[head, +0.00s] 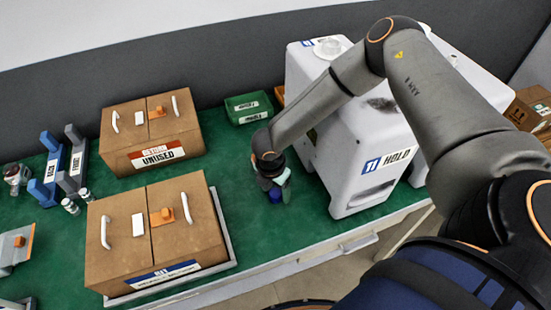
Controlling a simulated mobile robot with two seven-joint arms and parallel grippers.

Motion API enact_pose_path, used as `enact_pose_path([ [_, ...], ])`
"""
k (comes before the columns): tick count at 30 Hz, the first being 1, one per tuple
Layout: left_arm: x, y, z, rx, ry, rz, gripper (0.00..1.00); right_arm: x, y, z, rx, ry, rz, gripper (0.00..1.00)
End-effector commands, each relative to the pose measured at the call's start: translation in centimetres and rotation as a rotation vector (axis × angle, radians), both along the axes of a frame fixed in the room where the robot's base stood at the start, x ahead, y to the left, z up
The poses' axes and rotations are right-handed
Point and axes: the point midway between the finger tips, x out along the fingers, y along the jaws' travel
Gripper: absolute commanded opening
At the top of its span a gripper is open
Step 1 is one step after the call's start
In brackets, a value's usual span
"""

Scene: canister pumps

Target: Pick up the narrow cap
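My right arm reaches across from the right, and my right gripper (276,190) points down at the green mat, left of the white HOLD canister. A small dark blue object (275,196) shows at its fingertips, and a pale green piece (286,191) shows beside them. I cannot tell whether either is the narrow cap. The wrist covers most of the fingers, so I cannot tell whether they are open or shut. My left gripper is out of view.
A white canister (341,160) marked HOLD stands close right of my gripper. Left are cardboard boxes marked UNUSED (160,158) and, nearer, one on a grey tray (160,240). A green bin (248,107) stands behind. Blue and grey racks (52,170) and small jars (71,207) are far left.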

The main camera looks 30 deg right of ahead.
Motion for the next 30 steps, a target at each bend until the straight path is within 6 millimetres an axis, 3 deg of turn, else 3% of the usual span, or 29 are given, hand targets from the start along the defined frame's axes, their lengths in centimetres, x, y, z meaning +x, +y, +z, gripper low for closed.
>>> enact_pose_path([
  [2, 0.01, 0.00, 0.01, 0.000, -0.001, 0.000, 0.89, 0.00, 0.00, 0.02, 0.000, 0.000, 0.000, 0.62],
  [18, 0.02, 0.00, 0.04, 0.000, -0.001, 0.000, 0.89, 0.00, 0.00, 0.04, 0.000, 0.000, 0.000, 0.02],
  [30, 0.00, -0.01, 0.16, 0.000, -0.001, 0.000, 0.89, 0.05, -0.01, 0.94, 0.000, -0.001, -0.002, 0.00],
])
